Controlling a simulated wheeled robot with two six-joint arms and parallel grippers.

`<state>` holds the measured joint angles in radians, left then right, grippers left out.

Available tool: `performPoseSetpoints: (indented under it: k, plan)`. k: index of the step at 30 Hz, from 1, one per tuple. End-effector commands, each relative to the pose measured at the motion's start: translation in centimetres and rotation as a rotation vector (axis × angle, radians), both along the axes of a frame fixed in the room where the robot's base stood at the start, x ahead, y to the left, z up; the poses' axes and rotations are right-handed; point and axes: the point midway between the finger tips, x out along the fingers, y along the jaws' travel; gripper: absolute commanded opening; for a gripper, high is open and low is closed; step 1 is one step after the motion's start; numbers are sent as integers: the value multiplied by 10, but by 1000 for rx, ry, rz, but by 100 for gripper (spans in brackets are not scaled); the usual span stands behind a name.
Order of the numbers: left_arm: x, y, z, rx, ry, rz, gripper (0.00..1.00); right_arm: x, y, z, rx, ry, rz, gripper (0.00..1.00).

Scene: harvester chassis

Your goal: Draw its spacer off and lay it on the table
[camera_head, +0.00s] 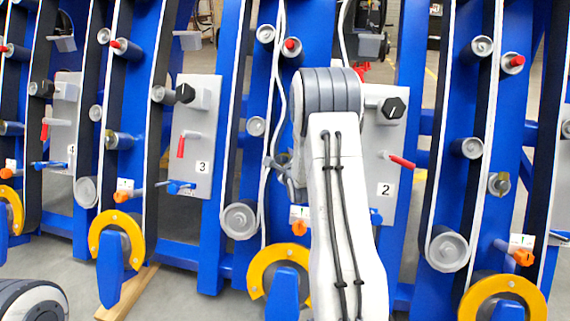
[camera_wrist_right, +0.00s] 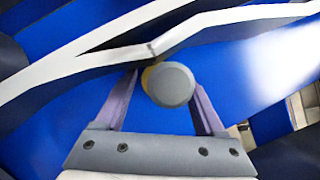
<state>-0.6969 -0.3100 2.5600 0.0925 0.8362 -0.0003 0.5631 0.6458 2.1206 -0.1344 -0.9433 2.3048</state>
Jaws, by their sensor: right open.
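In the right wrist view a grey round-ended cylinder (camera_wrist_right: 171,85), perhaps the spacer, points toward the camera from a blue panel (camera_wrist_right: 245,75). A bit of yellow shows behind its left edge. My right gripper (camera_wrist_right: 167,80) is open, with one finger on each side of the cylinder. I cannot tell whether either finger touches it. In the head view my right arm stands in the middle and largely hides its gripper and the part it faces. My left gripper is in neither view. No table is in view.
Blue upright frames carry several grey rollers (camera_head: 240,219) and black-and-white belts. Grey panels numbered 3 (camera_head: 203,167) and 2 (camera_head: 386,190) have black knobs and red levers. Yellow rings (camera_head: 116,238) stick out low in front. A wooden beam (camera_head: 127,292) lies on the floor.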

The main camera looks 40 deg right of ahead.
Motion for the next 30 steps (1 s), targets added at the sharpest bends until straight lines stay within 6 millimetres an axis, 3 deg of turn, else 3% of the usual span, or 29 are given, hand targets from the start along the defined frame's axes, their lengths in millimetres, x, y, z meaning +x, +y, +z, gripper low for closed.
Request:
performPoseSetpoints:
  k: [8, 12, 14, 30]
  plan:
    - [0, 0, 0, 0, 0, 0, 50, 1, -1, 0, 0, 0, 0, 72]
    - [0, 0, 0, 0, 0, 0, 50, 1, -1, 0, 1, 1, 0, 18]
    - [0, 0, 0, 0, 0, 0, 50, 1, -1, 0, 1, 1, 0, 0]
    - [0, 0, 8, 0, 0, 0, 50, -11, 14, 11, 0, 1, 1, 0]
